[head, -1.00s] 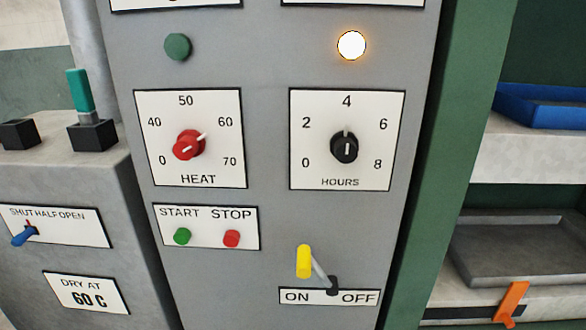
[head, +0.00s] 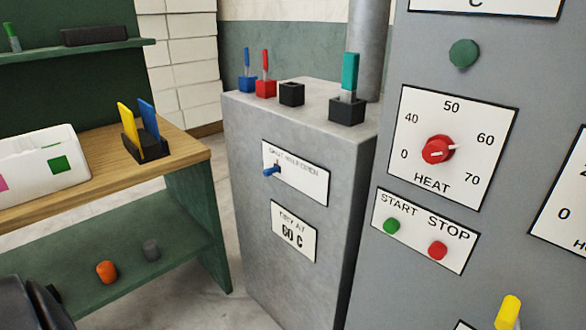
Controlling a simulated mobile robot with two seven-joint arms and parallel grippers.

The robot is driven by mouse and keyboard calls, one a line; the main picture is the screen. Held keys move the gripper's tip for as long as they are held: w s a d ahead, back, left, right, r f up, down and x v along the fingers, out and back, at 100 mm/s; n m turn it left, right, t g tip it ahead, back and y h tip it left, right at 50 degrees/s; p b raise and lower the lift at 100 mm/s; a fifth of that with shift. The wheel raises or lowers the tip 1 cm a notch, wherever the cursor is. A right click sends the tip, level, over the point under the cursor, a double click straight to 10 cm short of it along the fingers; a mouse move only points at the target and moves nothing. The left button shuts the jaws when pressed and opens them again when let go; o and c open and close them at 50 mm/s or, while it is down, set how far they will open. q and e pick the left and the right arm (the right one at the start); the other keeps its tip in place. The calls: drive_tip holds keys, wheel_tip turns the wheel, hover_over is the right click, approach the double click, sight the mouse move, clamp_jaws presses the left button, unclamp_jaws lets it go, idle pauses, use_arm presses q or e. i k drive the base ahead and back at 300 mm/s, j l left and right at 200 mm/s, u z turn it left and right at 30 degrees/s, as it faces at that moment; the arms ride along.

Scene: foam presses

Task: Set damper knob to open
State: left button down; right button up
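The blue damper knob (head: 271,170) sticks out from a white plate (head: 300,184) on the front of a grey cabinet (head: 252,230). The plate's lettering is small and blurred here; in the earlier view it reads SHUT, HALF, OPEN. The knob sits at the left side of the plate, toward SHUT. Its exact pointing is too small to tell.
Colored holders, including a teal-handled one (head: 350,72), stand on the cabinet. A grey control panel (head: 376,290) is to the right, a wooden-topped bench (head: 184,148) to the left. Bare floor lies between bench and cabinet.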

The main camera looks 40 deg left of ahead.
sight(267, 172)
drive_tip(key=k+u, duration=0.1)
drive_tip(key=u, duration=1.05)
